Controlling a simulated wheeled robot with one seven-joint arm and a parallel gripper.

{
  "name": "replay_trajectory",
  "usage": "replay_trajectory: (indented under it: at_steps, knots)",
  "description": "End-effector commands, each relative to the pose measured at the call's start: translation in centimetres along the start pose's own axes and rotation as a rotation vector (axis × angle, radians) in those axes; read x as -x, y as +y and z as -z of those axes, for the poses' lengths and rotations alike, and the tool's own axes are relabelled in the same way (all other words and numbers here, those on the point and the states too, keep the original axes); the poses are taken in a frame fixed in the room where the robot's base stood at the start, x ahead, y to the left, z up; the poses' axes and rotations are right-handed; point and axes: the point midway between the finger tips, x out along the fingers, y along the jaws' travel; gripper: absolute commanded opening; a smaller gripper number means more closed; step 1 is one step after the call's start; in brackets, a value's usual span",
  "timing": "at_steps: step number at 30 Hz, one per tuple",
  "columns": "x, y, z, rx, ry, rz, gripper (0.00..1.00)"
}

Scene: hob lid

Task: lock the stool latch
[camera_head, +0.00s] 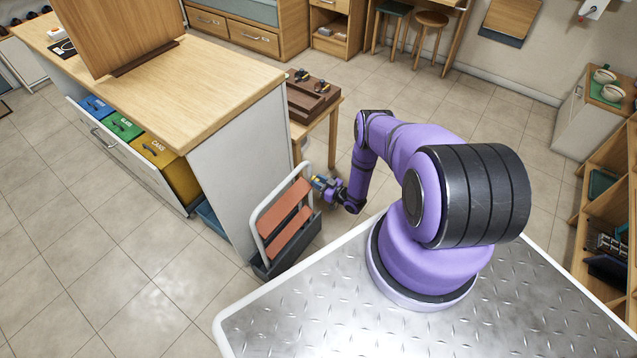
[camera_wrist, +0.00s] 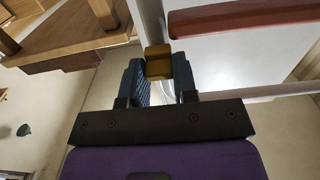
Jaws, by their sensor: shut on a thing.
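The step stool (camera_head: 283,218) has a pale grey frame and reddish treads. It stands folded in a dark holder (camera_head: 290,252) against the end of the white counter. My gripper (camera_head: 319,184) is at the right side of the stool's frame. In the wrist view my gripper (camera_wrist: 161,78) is shut on a small brass-coloured block, seemingly the stool latch (camera_wrist: 157,61), beside the pale frame tube. A reddish tread (camera_wrist: 245,18) is at upper right there. I cannot tell whether the latch is locked.
The wooden-topped counter (camera_head: 215,80) has an open drawer (camera_head: 125,150) with blue, green and yellow boxes. A small wooden table (camera_head: 325,125) with a brown tray stands behind the stool. Open tiled floor (camera_head: 110,250) lies to the left.

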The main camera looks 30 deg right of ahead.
Motion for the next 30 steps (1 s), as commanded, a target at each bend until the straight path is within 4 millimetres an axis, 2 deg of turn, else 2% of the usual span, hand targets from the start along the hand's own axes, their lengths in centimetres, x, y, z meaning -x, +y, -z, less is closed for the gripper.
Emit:
replay_trajectory:
  at_steps: [7,18,19,22,30]
  knots:
    - [-0.1,0.1,2.6,0.0,0.001,0.0,0.0]
    - [-0.1,0.1,3.1,0.001,0.003,0.0,0.0]
    - [-0.1,0.1,3.1,0.001,0.003,0.0,0.29]
    - [-0.1,0.1,3.1,0.001,0.003,0.0,0.52]
    - [0.0,0.0,3.1,0.0,0.001,0.0,0.53]
